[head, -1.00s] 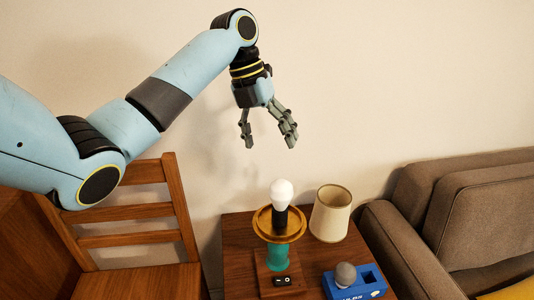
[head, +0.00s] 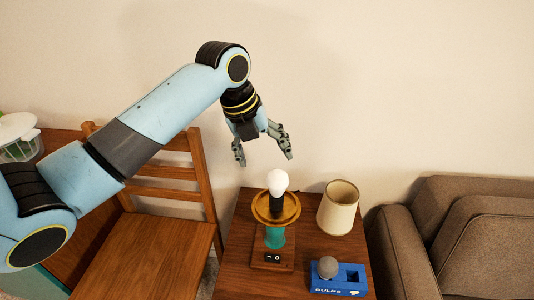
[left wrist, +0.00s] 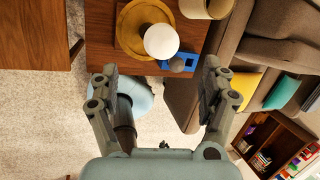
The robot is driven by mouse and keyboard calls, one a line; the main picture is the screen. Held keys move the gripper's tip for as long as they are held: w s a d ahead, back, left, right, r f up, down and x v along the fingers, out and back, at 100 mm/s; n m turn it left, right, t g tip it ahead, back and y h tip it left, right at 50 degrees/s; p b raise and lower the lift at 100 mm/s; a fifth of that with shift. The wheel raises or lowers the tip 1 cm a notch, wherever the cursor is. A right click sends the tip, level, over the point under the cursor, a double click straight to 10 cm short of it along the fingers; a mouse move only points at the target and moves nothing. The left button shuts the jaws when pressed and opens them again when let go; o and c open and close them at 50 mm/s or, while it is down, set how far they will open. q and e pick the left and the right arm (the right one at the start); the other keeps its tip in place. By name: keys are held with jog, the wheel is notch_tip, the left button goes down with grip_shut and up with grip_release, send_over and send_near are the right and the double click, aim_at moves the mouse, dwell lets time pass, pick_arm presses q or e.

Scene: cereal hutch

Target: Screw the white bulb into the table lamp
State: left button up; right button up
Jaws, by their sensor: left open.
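The white bulb (head: 277,181) stands upright in the black socket of the table lamp (head: 275,236), which has a gold dish, a teal stem and a wooden base. How far it is screwed in cannot be told. My left gripper (head: 264,154) is open and empty, above the bulb and a little to its left in the head view. In the left wrist view the bulb (left wrist: 161,41) shows beyond and between the open fingers (left wrist: 160,90), over the gold dish (left wrist: 137,30). My right gripper is not in view.
A cream lampshade (head: 338,208) stands on the side table (head: 240,262) right of the lamp. A blue bulb box (head: 338,282) with a grey bulb (head: 328,267) sits in front. A wooden chair (head: 160,245) is left, a brown sofa (head: 450,240) right.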

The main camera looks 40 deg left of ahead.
aim_at(273, 172)
pick_arm(q)
jog(key=shift+x, duration=1.2)
jog(key=x, duration=0.7)
jog(key=shift+d, duration=0.15)
jog(key=shift+w+f, duration=0.2)
jog(key=shift+f, duration=0.3)
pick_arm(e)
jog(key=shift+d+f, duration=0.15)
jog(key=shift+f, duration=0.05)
pick_arm(q)
jog(key=c, duration=1.2)
jog(key=m+h+b, duration=0.1)
jog(key=m, duration=0.2)
jog(key=shift+f+g+b, duration=0.1)
jog(key=shift+g+b, duration=0.2)
jog(key=shift+c, duration=0.3)
jog(key=shift+m, duration=0.5)
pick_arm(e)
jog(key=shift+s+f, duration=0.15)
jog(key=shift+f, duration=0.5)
